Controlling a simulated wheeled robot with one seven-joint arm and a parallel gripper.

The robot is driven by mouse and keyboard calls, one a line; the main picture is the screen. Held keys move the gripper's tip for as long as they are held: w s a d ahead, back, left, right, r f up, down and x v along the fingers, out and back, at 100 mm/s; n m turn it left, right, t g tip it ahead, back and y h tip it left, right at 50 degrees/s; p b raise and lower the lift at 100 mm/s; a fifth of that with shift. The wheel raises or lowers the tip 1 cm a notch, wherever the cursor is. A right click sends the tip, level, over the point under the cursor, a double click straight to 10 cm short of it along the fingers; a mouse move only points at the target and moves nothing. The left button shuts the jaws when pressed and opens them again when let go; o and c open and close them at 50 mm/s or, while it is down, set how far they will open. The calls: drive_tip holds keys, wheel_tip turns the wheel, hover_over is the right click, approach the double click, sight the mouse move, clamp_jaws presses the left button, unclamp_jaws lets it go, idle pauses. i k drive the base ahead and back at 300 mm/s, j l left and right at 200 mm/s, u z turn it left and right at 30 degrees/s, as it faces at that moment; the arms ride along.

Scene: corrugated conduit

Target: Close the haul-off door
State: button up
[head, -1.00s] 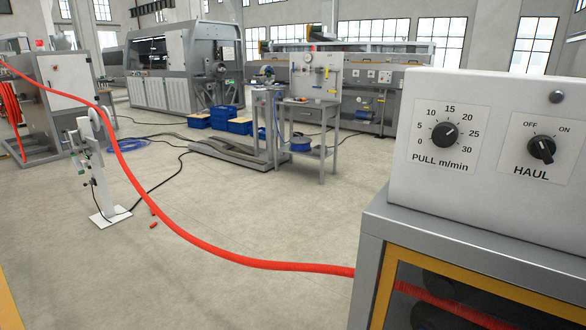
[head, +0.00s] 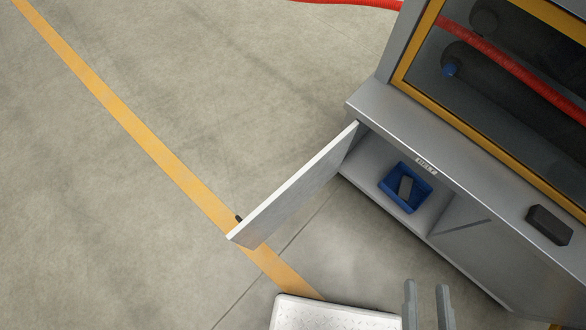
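The haul-off door (head: 298,190) is a pale flat panel standing open at the left end of the low grey cabinet (head: 372,112). It swings out over the floor toward the lower left. A small dark handle (head: 239,218) shows near its free end. The opening shows a shelf with a blue bin (head: 406,187) holding a dark block. My gripper (head: 428,288) is at the bottom edge, right of the door and apart from it. Its two grey fingers are spread with nothing visible between them.
The haul-off window (head: 478,85) has a yellow frame, with red conduit (head: 500,62) running behind it. A black block (head: 548,225) sits on the cabinet's ledge. A yellow floor line (head: 130,130) passes under the door's free end. The floor to the left is clear.

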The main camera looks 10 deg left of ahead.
sight(251, 231)
drive_tip(key=k+j+z, duration=0.15)
drive_tip(key=j, duration=0.25)
drive_tip(key=k+j+z, duration=0.1)
drive_tip(key=j, duration=0.25)
drive_tip(key=k+j+z, duration=0.25)
drive_tip(key=k+j, duration=0.2)
drive_tip(key=j, duration=0.25)
drive_tip(key=j+z, duration=0.5)
drive_tip(key=j, duration=1.2)
drive_tip(key=i+j, duration=0.2)
drive_tip(key=j, duration=0.15)
